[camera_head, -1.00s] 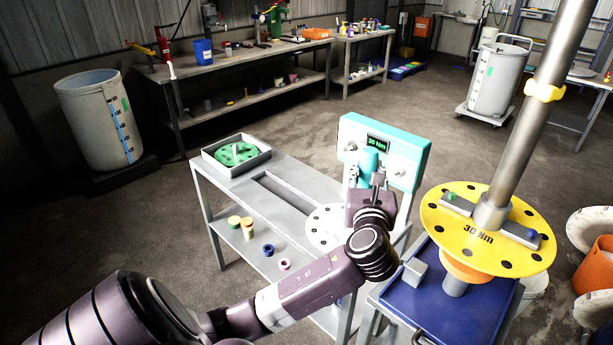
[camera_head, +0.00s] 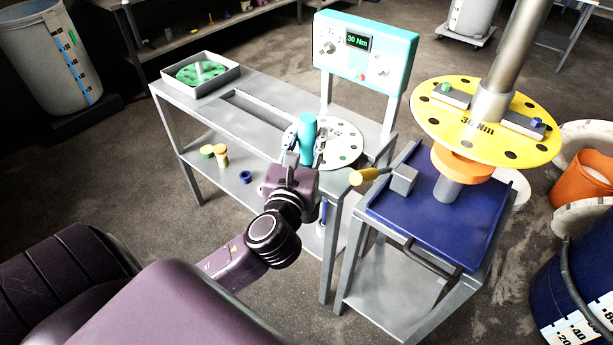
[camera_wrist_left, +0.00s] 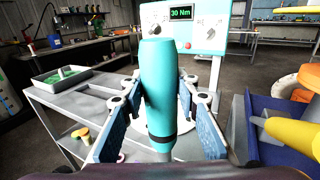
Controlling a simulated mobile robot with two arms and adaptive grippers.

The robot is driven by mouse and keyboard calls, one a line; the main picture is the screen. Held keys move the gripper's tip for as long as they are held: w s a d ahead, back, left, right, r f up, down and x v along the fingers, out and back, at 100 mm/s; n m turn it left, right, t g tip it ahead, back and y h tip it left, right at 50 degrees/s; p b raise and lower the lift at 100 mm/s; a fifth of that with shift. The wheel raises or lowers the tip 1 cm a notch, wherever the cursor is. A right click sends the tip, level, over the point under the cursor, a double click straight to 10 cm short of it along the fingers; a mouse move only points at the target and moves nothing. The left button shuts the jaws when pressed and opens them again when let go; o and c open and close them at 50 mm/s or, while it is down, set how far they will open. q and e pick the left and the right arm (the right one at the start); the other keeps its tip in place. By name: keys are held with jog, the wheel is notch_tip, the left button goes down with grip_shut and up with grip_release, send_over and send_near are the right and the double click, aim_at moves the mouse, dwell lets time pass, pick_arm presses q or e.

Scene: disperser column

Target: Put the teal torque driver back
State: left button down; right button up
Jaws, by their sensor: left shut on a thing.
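The teal torque driver (camera_head: 307,138) is upright in my left gripper (camera_head: 305,155), above the near end of the grey bench. In the left wrist view the driver (camera_wrist_left: 158,90) fills the middle, between the two blue finger pads of the left gripper (camera_wrist_left: 160,130). The driver's lower end is hidden by the gripper. A white round plate with dark holes (camera_head: 345,150) lies on the bench behind the driver. The teal panel (camera_head: 385,57) reading "30 Nm" stands behind it. My right gripper is not in view.
A grey tray with a green part (camera_head: 215,85) is at the bench's far left, beside a long slot (camera_head: 255,108).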

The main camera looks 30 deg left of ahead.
aim_at(308, 159)
pick_arm(q)
notch_tip(308, 159, down, 6)
jog(key=shift+f+b, duration=0.25)
jog(key=shift+b, duration=0.45)
notch_tip(308, 159, down, 4)
jog(key=shift+r+b, duration=0.2)
jog(key=shift+b, duration=0.4)
jog(key=shift+f, duration=0.3)
jog(key=c, duration=1.5)
grip_release()
jog(key=shift+f, duration=0.1)
